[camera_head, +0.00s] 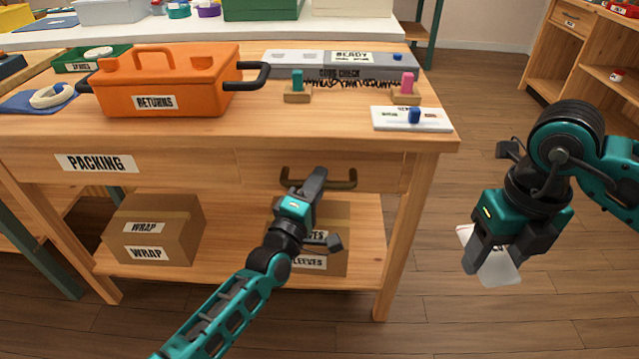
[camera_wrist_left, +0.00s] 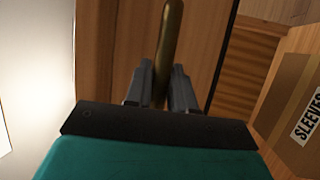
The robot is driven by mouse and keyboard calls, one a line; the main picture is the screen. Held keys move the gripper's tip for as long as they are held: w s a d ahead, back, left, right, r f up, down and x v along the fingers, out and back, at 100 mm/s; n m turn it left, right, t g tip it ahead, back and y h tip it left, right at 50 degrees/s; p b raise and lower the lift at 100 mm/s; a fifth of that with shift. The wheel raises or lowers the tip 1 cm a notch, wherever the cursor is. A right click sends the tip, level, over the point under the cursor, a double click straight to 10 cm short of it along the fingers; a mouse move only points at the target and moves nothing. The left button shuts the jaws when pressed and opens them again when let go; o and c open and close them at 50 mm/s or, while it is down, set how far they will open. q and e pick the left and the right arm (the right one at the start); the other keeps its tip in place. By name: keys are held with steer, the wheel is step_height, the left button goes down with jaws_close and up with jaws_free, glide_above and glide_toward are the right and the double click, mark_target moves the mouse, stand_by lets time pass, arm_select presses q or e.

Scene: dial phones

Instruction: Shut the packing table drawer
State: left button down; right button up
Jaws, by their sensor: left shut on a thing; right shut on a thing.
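The packing table (camera_head: 200,132) has a wooden drawer (camera_head: 262,172) under its top, right of the PACKING label. The drawer front looks about flush with the table front; I cannot tell whether a small gap remains. My left gripper (camera_head: 314,182) is at the drawer's brass handle (camera_head: 346,184). In the left wrist view its fingers (camera_wrist_left: 162,88) are on both sides of the handle (camera_wrist_left: 171,35), shut on it. My right gripper (camera_head: 487,252) is shut on a flat white item (camera_head: 499,269), held over the floor right of the table. Its fingers hide part of that item.
An orange RETURNS crate (camera_head: 190,88) and a grey tray (camera_head: 400,62) stand on the tabletop. A WRAP box (camera_head: 180,220) and a SLEEVES box (camera_head: 338,235) stand on the lower shelf. The floor (camera_head: 450,310) right of the table is clear.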

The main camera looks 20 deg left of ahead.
arm_select(q)
steer(key=shift+w+a+r, duration=0.1)
steer(key=shift+w+r, duration=0.05)
steer(key=c, duration=1.4)
jaws_free()
steer(key=shift+o, duration=0.8)
steer(key=shift+w, duration=0.1)
arm_select(e)
steer(key=shift+w, duration=0.1)
arm_select(q)
steer(key=shift+o, duration=0.9)
steer(key=p+v, duration=0.2)
steer(key=v, duration=1)
arm_select(e)
step_height(320, 180, up, 2)
